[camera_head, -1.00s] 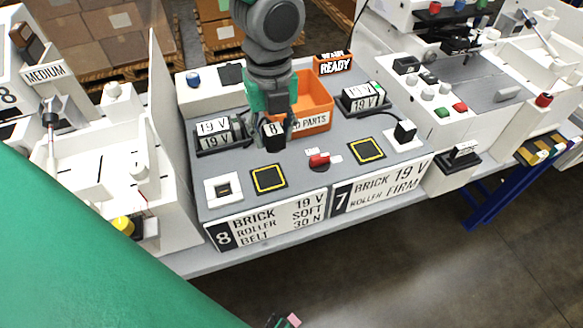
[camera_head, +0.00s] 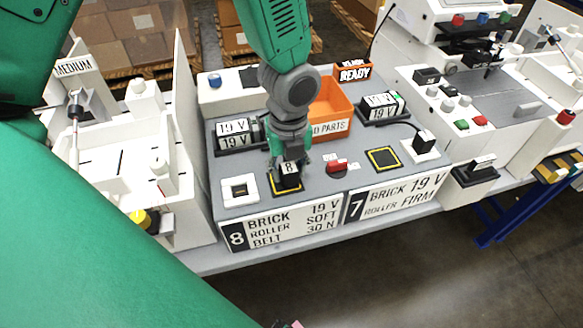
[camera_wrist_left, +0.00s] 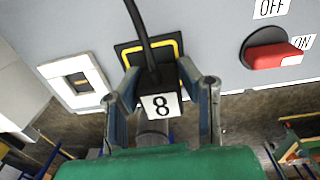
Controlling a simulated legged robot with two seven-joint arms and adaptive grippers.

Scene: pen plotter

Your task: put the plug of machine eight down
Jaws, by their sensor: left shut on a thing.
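The plug of machine eight (camera_head: 288,169) is a black block with a white label reading 8. It is at the yellow-outlined black pad (camera_head: 273,189) on the left of the bench. My left gripper (camera_head: 290,176) comes from above and is shut on the plug. In the left wrist view, the plug (camera_wrist_left: 160,103) sits between the two fingers (camera_wrist_left: 163,98), its black cable running up from it, over the yellow-edged pad (camera_wrist_left: 128,52). Whether its underside touches the pad is hidden. My right gripper does not clearly show.
A white socket (camera_head: 240,190) is left of the pad; it also shows in the left wrist view (camera_wrist_left: 77,82). A red switch (camera_head: 338,166) is to the right. Machine seven's plug (camera_head: 424,142) and empty pad (camera_head: 384,158) lie further right. An orange parts bin (camera_head: 331,105) stands behind.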

